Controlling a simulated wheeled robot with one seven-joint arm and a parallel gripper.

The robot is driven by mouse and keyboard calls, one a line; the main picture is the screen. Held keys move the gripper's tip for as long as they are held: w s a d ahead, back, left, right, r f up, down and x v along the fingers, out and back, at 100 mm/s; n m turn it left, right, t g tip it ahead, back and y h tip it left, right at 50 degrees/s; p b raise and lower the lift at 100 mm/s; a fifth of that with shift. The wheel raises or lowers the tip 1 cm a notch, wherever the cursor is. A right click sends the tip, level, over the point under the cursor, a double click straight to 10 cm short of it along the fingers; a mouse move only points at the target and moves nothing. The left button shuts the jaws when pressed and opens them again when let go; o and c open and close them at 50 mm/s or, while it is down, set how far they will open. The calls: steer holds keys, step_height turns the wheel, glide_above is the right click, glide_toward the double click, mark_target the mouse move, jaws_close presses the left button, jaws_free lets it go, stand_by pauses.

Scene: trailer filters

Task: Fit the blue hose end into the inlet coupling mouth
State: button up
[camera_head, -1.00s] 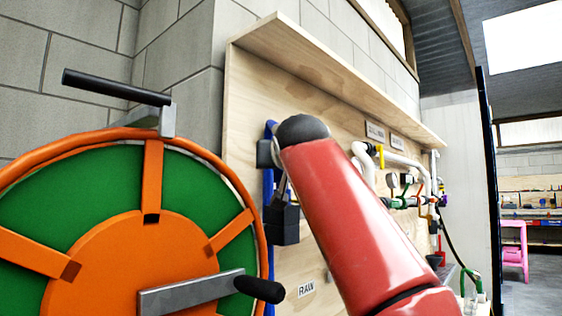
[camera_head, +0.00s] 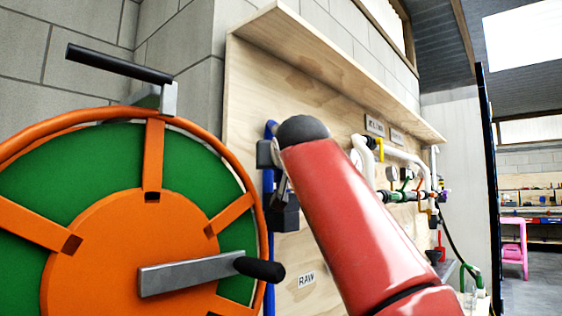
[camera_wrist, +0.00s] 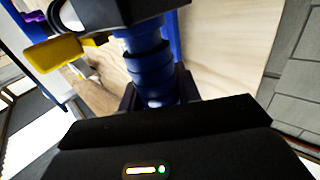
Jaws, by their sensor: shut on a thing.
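In the wrist view, the ribbed blue hose end (camera_wrist: 150,68) stands between the dark fingers of my gripper (camera_wrist: 157,95), which is shut on it. Its upper end meets the underside of a dark block (camera_wrist: 125,10) at the top of the picture. I cannot tell whether that block is the inlet coupling or whether the hose end sits inside a mouth. In the head view, my gripper (camera_head: 284,215) is a small dark shape beside the board, partly hidden by my red arm. A blue hose (camera_head: 269,292) runs down the board's left edge.
A plywood board (camera_head: 255,85) with a top ledge carries white pipes (camera_head: 405,160) and a RAW label (camera_head: 306,280). A green and orange reel (camera_head: 130,230) with a crank stands close at left. A yellow handle (camera_wrist: 50,53) is beside the dark block in the wrist view.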

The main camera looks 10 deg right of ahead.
steer(key=shift+f, duration=0.25)
steer(key=o, duration=1.1)
steer(key=shift+o, duration=0.2)
steer(key=s+b, duration=0.2)
steer(key=s, duration=0.5)
steer(key=shift+s+a+b, duration=0.35)
steer(key=shift+s+a, duration=0.05)
